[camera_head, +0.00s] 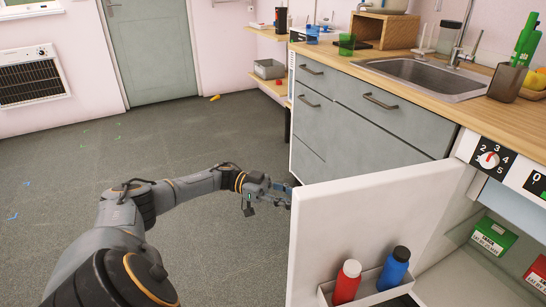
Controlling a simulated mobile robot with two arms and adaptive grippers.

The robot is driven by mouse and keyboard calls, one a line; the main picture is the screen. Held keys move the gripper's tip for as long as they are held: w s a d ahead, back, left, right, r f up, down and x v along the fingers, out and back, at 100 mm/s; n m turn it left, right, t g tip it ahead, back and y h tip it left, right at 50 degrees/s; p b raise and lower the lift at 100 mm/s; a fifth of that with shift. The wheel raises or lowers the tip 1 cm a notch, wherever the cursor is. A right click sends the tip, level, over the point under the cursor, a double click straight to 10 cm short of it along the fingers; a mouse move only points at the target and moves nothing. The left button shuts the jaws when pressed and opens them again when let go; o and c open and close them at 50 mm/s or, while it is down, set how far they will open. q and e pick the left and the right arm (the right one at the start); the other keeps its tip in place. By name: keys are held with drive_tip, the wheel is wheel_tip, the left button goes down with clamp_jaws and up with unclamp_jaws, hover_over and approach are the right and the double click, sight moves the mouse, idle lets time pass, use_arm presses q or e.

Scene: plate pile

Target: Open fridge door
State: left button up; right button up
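The white fridge door (385,215) stands swung open at the lower middle, its inner side facing me. A shelf on the door holds a red bottle (347,283) and a blue bottle (394,268). The open fridge interior (465,275) shows at the lower right, with a green box (493,236) and a red box (538,272) inside. My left gripper (283,194) is at the door's free edge, near its upper left corner. I cannot tell whether it touches the door or whether its fingers are apart. My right gripper is out of view.
A counter (400,62) with grey drawers and a sink (428,76) runs behind the fridge. A dial panel (495,158) sits above the fridge opening. Low shelves (268,75) stand at the back. The floor (60,160) on the left is mostly clear, with small scattered bits.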

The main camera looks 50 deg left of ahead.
use_arm(q)
drive_tip(key=v, duration=0.9)
drive_tip(key=shift+s+a, duration=0.15)
drive_tip(key=shift+a, duration=0.15)
